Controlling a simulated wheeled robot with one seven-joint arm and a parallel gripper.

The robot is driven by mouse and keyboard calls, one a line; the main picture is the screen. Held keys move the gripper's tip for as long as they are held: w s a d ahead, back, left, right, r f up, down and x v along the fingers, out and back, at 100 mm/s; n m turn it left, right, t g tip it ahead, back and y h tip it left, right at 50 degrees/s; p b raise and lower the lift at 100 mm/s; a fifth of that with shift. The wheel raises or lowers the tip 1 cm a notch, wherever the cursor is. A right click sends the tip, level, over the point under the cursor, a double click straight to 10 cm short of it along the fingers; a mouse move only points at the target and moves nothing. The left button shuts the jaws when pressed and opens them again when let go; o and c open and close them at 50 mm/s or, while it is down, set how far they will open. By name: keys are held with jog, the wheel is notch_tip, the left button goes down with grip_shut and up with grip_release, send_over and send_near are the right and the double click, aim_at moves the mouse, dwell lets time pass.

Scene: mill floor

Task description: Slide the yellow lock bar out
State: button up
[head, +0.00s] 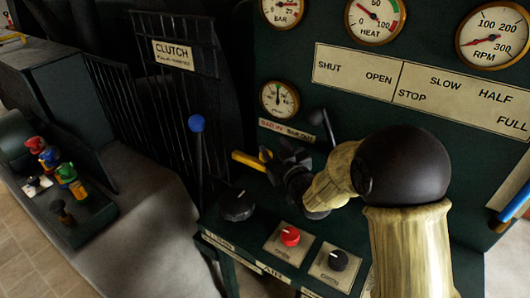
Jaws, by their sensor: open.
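The yellow lock bar (246,160) sticks out to the left from the front of the dark green panel, below a small label with red and black lettering. My gripper (277,162) is at the bar's right part, with its dark fingers open. A small yellow piece shows by the fingers, and the rest of the bar is hidden behind them. I cannot tell whether the fingers touch the bar.
A blue-knobbed lever (197,125) stands left of the bar. A black knob (237,206), a red knob (290,236) and another dark knob (338,260) sit on the console below. A dark lever (322,125) is above my gripper. A blue handle (515,203) is far right.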

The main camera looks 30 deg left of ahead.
aim_at(256, 158)
notch_tip(256, 158, down, 7)
jog(key=shift+r+x, duration=0.2)
jog(key=shift+x, duration=3.45)
jog(key=shift+s+a, duration=0.1)
grip_shut()
jog(key=shift+f, duration=0.1)
